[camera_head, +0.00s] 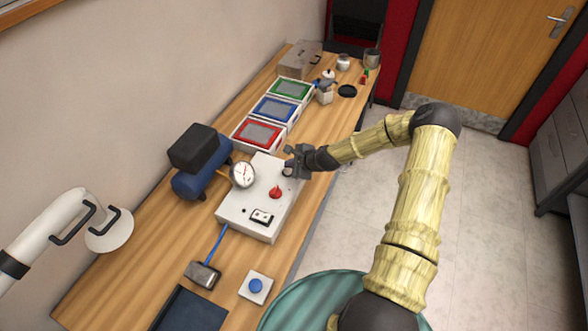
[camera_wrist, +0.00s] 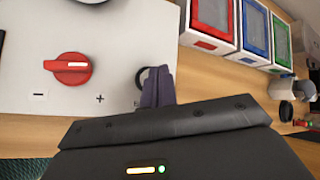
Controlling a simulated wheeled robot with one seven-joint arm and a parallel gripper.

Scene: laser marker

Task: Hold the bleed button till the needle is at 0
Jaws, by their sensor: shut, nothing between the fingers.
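The white control box (camera_head: 262,226) sits on the wooden bench, with a red knob (camera_head: 275,192), a rocker switch (camera_head: 261,216) and a round dial gauge (camera_head: 243,174) on it. The gauge needle is too small to read surely. My gripper (camera_head: 290,165) is shut and empty over the box's far right corner. In the wrist view its fingers (camera_wrist: 158,88) are at a round dark-rimmed button (camera_wrist: 142,78), partly hidden behind them. I cannot tell how far the button is pressed. The red knob (camera_wrist: 68,69) shows left of the fingers, between minus and plus marks.
A blue compressor (camera_head: 203,178) stands behind the box. Red (camera_head: 258,133), blue (camera_head: 275,109) and green (camera_head: 290,91) framed trays line the bench beyond it. A blue button on a white base (camera_head: 256,286) and a hose-connected metal block (camera_head: 203,275) lie nearer.

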